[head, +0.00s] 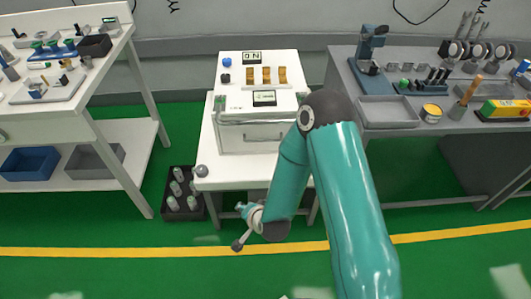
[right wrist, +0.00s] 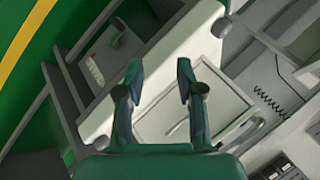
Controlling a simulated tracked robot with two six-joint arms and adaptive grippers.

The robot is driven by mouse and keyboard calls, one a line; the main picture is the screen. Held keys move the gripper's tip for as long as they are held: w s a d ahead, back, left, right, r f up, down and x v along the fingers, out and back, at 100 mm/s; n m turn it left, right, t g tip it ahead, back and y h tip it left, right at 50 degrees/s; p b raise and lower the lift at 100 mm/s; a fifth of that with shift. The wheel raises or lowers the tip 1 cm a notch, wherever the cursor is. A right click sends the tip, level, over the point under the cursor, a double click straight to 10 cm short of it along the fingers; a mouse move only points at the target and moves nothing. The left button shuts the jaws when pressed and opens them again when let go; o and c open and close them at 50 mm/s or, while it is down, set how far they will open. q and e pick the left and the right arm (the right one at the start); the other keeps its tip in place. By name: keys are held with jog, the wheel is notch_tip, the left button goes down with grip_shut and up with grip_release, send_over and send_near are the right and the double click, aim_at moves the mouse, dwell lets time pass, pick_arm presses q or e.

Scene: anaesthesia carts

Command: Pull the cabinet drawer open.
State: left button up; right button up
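The white cabinet (head: 232,97) stands on a white table. Its closed drawer front (head: 240,146) faces me and carries a thin handle (head: 264,137). My right arm reaches over from the lower right and partly covers the cabinet's right side. My right gripper (head: 239,226) is low in front of the table, below and apart from the drawer. In the right wrist view my right gripper (right wrist: 158,82) has its two fingers spread with nothing between them. The drawer front (right wrist: 208,98) shows beyond the fingers, tilted in that picture. My left gripper is not in view.
A dark crate with several bottles (head: 183,195) stands on the floor left of the table. A white bench (head: 120,55) stands at the left, and a grey bench (head: 400,128) with tools and a tray at the right. The green floor in front is clear.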

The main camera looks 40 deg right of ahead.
jog(key=w+d+m+t+h+b, duration=0.3)
jog(key=w+d+m+h+b, duration=0.15)
jog(key=d+m, duration=0.2)
jog(key=m+t+h+b, duration=0.2)
jog(key=m+h+b, duration=0.1)
jog(key=m+h, duration=0.15)
send_near(265, 140)
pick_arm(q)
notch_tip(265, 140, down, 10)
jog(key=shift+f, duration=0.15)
pick_arm(e)
jog(key=shift+y, duration=0.5)
jog(key=x, duration=1)
jog(key=shift+d+f, duration=0.1)
jog(key=shift+d, duration=0.3)
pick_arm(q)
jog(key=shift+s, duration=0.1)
pick_arm(e)
grip_shut()
jog(key=shift+m, duration=0.3)
